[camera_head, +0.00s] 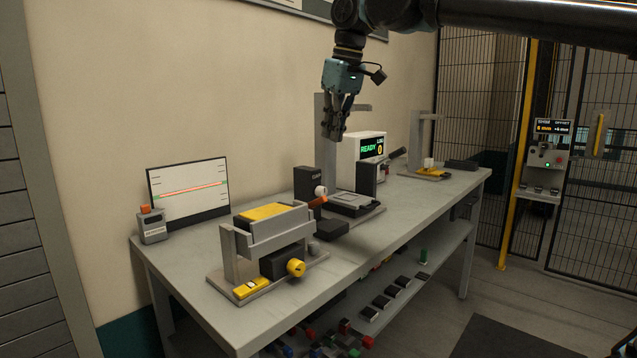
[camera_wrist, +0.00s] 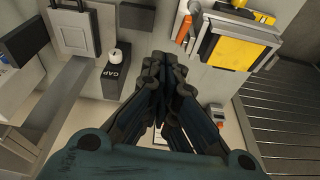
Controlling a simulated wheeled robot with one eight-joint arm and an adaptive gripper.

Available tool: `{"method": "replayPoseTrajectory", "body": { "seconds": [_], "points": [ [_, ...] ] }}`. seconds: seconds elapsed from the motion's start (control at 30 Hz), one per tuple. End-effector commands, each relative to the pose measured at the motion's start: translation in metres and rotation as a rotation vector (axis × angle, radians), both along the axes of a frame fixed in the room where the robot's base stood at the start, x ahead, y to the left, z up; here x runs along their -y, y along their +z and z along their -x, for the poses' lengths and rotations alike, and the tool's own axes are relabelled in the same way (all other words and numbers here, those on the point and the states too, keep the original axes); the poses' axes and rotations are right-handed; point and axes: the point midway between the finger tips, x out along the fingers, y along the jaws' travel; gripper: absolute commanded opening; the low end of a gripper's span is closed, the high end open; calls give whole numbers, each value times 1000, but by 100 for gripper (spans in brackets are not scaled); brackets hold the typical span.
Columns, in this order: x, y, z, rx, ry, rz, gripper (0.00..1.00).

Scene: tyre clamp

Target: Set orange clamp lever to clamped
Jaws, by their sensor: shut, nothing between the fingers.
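The orange clamp lever (camera_head: 317,202) shows in the head view beside a dark block (camera_head: 304,183) with a white knob (camera_head: 320,190). The lever slants slightly down to the left there. In the wrist view an orange bar (camera_wrist: 184,28), likely the same lever, lies right of the black block marked GAP (camera_wrist: 120,75). My gripper (camera_head: 335,136) is high above the bench, over the back of the fixture, pointing down. Its fingers (camera_wrist: 165,62) are shut together and empty, clear of the lever. The lever's pivot is too small to make out.
The bench (camera_head: 215,290) holds a yellow-topped fixture (camera_head: 263,212) at the front left and a grey plate fixture (camera_head: 350,200) beside the lever. A screen reading READY (camera_head: 371,147) and a tall grey post (camera_head: 323,110) stand behind. The bench's right front is clear.

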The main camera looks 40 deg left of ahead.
Motion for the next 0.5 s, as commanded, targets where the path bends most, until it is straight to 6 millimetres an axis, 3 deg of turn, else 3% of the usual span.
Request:
{"method": "replayPoseTrajectory", "body": {
  "seconds": [0.1,0.2,0.37,0.5],
  "points": [
    [-17,6,24,0,42,-1,0],
    [-23,8,33,0,56,-2,0],
    [-26,0,34,0,60,-2,0],
    [-31,-19,33,0,59,-2,0]
  ]
}}
